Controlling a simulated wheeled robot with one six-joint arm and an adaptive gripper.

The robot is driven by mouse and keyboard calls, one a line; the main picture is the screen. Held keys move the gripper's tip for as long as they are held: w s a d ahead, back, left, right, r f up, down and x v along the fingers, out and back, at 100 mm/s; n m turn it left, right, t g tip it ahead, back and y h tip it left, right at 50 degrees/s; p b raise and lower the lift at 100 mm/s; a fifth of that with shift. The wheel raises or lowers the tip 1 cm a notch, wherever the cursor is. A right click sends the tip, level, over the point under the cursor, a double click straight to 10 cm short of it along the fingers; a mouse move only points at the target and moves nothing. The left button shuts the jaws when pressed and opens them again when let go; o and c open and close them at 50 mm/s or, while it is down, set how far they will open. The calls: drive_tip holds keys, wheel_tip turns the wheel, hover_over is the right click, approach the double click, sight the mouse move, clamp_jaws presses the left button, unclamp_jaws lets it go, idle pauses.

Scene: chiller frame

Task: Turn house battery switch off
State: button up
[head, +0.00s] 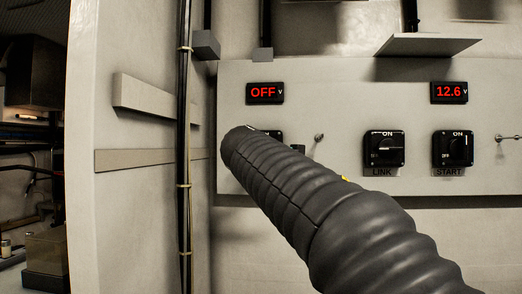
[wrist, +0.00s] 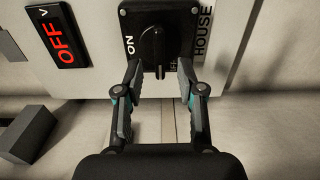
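The house battery switch is a black plate with a black knob (wrist: 154,45), labelled HOUSE along its right side in the wrist view. ON is at its left and a partly hidden OFF mark at its lower right. The knob's grip runs up and down in that view, its lower end beside the OFF mark. My gripper (wrist: 159,70) is open, its two fingertips apart on either side of the knob's lower end; contact is not visible. In the head view my dark ribbed arm hides most of this switch and the gripper. The display (head: 264,93) above reads OFF.
The LINK switch (head: 384,149) and START switch (head: 453,149) sit to the right on the same panel. Another display (head: 449,93) reads 12.6. A small toggle (head: 319,138) sticks out between. A ledge (head: 427,44) juts out above; black cables (head: 184,120) run down at left.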

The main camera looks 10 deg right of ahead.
drive_tip(key=v, duration=0.7)
drive_tip(key=shift+s, duration=0.35)
drive_tip(key=s+f+m+g+y, duration=0.1)
drive_tip(key=s+f+m+g, duration=0.25)
drive_tip(key=f, duration=0.95)
drive_tip(key=s+f+m+g+y, duration=0.2)
drive_tip(key=s+f+m+g, duration=0.15)
drive_tip(key=f, duration=0.85)
drive_tip(key=s+d+f+m+g+y, duration=0.2)
drive_tip(key=s+f+m, duration=0.5)
drive_tip(key=s+f, duration=1.2)
drive_tip(key=s+d+g, duration=0.1)
drive_tip(key=s+g, duration=0.1)
drive_tip(key=s, duration=0.1)
drive_tip(key=shift+d+f+m+g+y, duration=0.25)
drive_tip(key=shift+f+m+g+y, duration=0.05)
drive_tip(key=shift+f, duration=0.1)
drive_tip(key=shift+s, duration=0.15)
